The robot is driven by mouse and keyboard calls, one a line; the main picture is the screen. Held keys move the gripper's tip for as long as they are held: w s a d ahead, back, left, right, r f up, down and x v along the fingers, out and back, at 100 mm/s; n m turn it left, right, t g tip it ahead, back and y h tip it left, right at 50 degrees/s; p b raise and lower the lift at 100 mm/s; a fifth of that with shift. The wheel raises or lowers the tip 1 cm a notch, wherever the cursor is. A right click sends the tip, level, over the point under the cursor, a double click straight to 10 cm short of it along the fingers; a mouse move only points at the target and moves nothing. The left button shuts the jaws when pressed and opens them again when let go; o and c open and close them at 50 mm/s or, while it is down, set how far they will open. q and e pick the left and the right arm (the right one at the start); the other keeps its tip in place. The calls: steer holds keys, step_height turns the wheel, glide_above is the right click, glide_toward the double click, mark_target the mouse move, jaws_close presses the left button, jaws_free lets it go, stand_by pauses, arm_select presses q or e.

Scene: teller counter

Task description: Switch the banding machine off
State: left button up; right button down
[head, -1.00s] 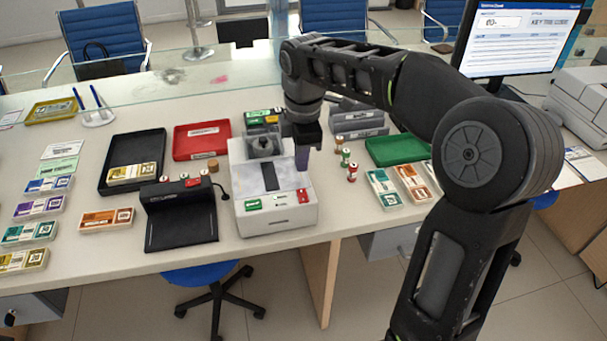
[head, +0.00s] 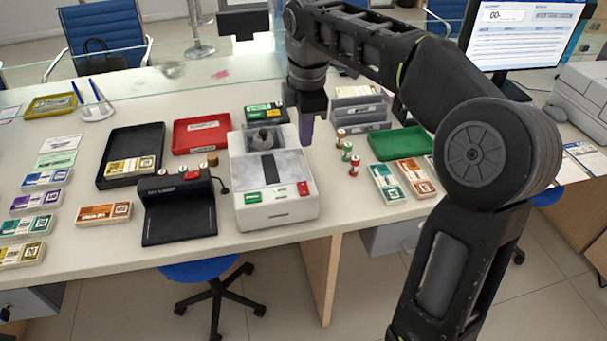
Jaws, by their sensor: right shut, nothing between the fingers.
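The banding machine (head: 276,211) is the white box with a dark strip on top and a roll holder at its back, in the middle of the counter. Its front has a green key (head: 253,197) on the left and a red key (head: 304,188) on the right. I cannot tell whether either key is pressed in. My right gripper (head: 306,133) is shut and empty, pointing down above the machine's back right corner, apart from the red key. My left gripper is not in view.
A glass screen runs along the back.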

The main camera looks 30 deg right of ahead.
steer(key=shift+r, duration=0.1)
steer(key=b, duration=0.1)
glide_toward(303, 185)
steer(key=f, duration=0.4)
steer(key=w+f, duration=0.1)
steer(key=f, duration=0.1)
steer(key=shift+d+f, duration=0.1)
steer(key=shift+f, duration=0.3)
